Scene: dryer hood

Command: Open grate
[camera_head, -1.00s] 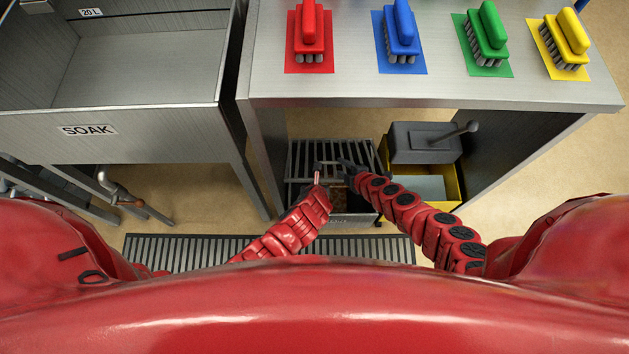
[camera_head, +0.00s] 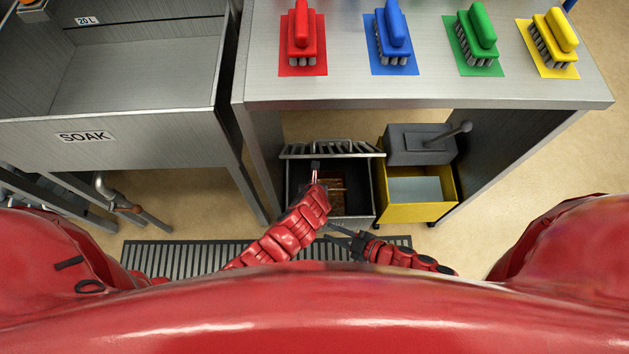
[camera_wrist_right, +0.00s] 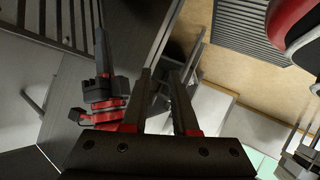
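The slatted grey grate (camera_head: 350,150) stands tipped up at the back edge of the dark bin (camera_head: 364,200) under the bench. The bin's inside is open to view and a brown patch shows in it. My left gripper (camera_head: 316,170) is over the bin, in front of the raised grate; whether it is open or touches the grate is unclear.
A yellow bucket (camera_head: 440,212) with a grey wringer (camera_head: 415,145) stands right of the bin. The steel bench (camera_head: 420,92) with several brushes overhangs the back. The SOAK sink (camera_head: 150,132) is at left. A floor drain grille (camera_head: 190,256) lies in front.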

